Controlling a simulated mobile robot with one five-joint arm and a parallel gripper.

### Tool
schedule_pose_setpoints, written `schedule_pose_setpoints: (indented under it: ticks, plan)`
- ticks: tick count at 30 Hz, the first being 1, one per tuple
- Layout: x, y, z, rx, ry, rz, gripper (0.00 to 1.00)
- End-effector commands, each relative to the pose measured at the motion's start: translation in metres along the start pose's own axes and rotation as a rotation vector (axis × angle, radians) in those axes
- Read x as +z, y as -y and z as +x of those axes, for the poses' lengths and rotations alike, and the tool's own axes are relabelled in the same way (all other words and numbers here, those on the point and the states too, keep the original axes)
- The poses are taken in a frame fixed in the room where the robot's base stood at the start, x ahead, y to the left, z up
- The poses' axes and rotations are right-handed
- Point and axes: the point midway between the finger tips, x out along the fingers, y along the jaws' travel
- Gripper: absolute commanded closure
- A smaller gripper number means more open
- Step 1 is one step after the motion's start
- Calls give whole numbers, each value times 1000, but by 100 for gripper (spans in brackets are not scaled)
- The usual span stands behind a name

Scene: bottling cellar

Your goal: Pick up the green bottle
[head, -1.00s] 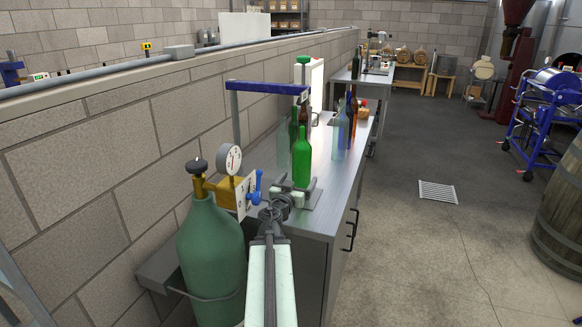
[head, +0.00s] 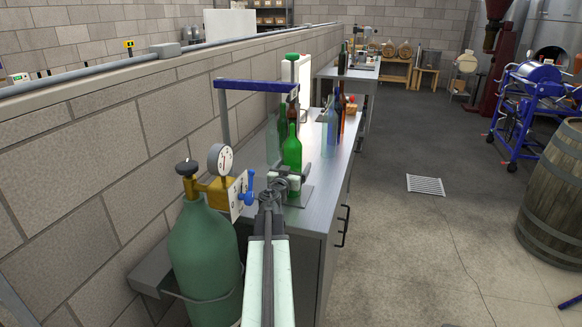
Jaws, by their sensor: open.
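The green bottle (head: 292,153) stands upright on the grey metal bench (head: 318,178), near its front end. My gripper (head: 290,175) is low at the bottle, with its fingers apart and one to each side of the bottle's lower part. It is open. The bottle's base is partly hidden by my gripper and wrist, and I cannot tell whether a finger touches the glass.
A blue-armed stand (head: 255,87) rises left of the bottle. A green gas cylinder (head: 203,245) with a gauge (head: 221,158) stands at the bench's near left. Other bottles (head: 333,125) stand farther back.

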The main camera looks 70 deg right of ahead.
Motion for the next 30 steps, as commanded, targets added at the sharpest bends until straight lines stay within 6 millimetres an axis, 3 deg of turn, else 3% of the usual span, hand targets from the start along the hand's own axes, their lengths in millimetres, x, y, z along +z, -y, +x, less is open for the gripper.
schedule_pose_setpoints:
  ticks: [6,15,24,30]
  plan:
    - [0,4,0,-6,0,0,14]
    - [0,5,0,-6,0,0,98]
    - [-2,4,0,-6,0,0,100]
    - [-20,4,0,-5,0,0,100]
